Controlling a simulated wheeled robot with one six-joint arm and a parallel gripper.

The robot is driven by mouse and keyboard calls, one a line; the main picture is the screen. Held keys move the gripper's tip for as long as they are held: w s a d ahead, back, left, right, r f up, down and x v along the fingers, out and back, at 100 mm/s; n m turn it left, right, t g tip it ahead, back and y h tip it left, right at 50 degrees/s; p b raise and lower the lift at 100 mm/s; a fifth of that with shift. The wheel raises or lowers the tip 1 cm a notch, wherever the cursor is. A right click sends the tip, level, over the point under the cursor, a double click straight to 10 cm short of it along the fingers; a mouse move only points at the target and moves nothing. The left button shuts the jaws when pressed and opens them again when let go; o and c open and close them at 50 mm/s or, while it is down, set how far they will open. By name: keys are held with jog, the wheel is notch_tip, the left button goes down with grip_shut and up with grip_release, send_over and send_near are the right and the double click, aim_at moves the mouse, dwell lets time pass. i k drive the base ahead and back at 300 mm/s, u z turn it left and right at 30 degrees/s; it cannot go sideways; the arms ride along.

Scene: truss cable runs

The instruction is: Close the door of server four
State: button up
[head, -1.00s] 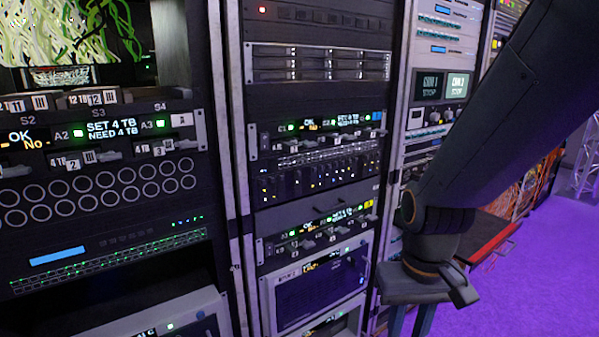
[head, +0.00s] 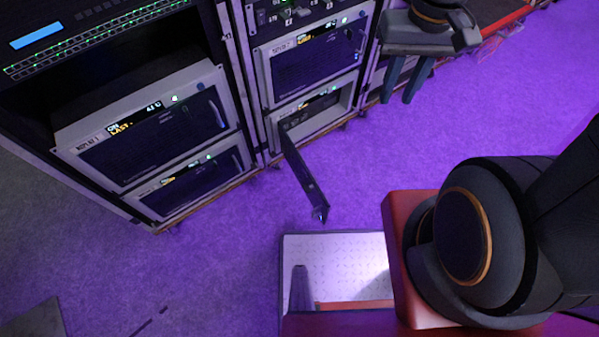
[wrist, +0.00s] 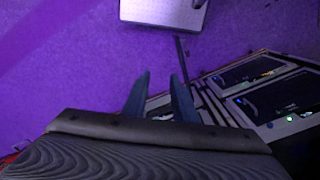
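The lower server in the right rack (head: 335,112) has its door (head: 303,176) swung wide open. The door is a thin dark panel sticking out over the floor, seen nearly edge-on; its label is too small to read. In the wrist view a thin dark strip, apparently this door (wrist: 180,58), stands beyond the fingertips. My gripper (head: 404,92) is to the right of the door and apart from it, fingers pointing down. It also shows in the wrist view (wrist: 162,82), fingers apart with nothing held between them.
A closed server (head: 312,52) sits directly above the open one. Two more closed servers (head: 150,135) fill the left rack's bottom. A white perforated surface (head: 340,262) with dark edging, apparently part of my base, is near the door's free end. Purple floor around the door is clear.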

aim_at(320, 204)
jog(key=u, duration=0.25)
jog(key=k, duration=0.9)
jog(key=z, duration=0.25)
